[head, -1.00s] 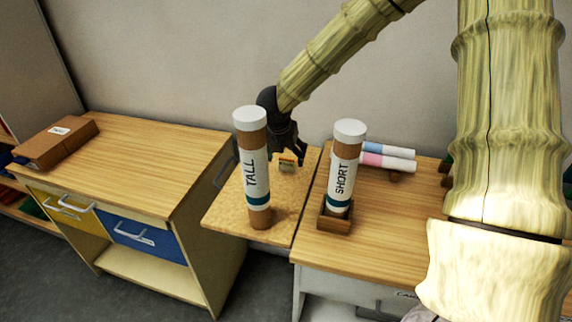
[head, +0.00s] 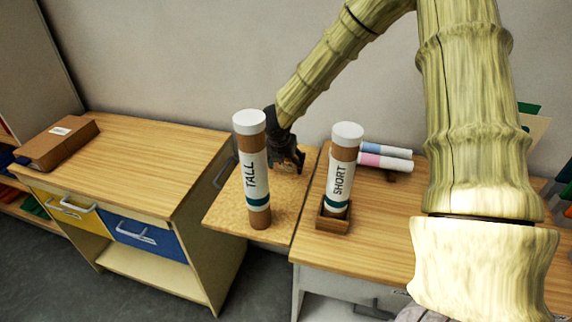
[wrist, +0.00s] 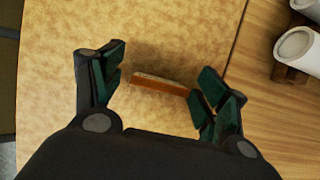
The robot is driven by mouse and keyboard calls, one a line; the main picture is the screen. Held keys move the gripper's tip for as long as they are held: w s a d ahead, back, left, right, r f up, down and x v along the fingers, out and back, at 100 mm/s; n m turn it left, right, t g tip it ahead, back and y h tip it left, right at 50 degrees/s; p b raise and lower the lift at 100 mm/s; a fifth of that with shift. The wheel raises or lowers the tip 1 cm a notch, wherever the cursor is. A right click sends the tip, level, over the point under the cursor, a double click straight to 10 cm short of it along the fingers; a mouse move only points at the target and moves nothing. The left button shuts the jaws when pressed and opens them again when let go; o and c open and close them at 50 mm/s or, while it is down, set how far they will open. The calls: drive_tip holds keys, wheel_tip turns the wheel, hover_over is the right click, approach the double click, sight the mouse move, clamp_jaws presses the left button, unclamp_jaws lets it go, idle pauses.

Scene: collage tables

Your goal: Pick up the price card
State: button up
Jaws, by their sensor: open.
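The price card shows in the wrist view as a thin orange-brown bar (wrist: 162,86), seen from above, on the speckled tan board. Its printed face does not show there. In the head view it is hidden behind my gripper (head: 291,166). My gripper is open, and in the wrist view its green-padded fingers (wrist: 160,82) stand on either side of the card. The card's right end is very near the right finger; I cannot tell whether they touch. A small gap shows at the left end.
A tube marked TALL (head: 253,178) stands on the board in front of my gripper. A tube marked SHORT (head: 341,172) stands in a wooden holder to the right. Blue-banded (head: 388,150) and pink-banded (head: 385,162) rolls lie behind it. The left table (head: 150,150) is mostly clear.

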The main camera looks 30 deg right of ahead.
drive_tip(key=c, duration=0.8)
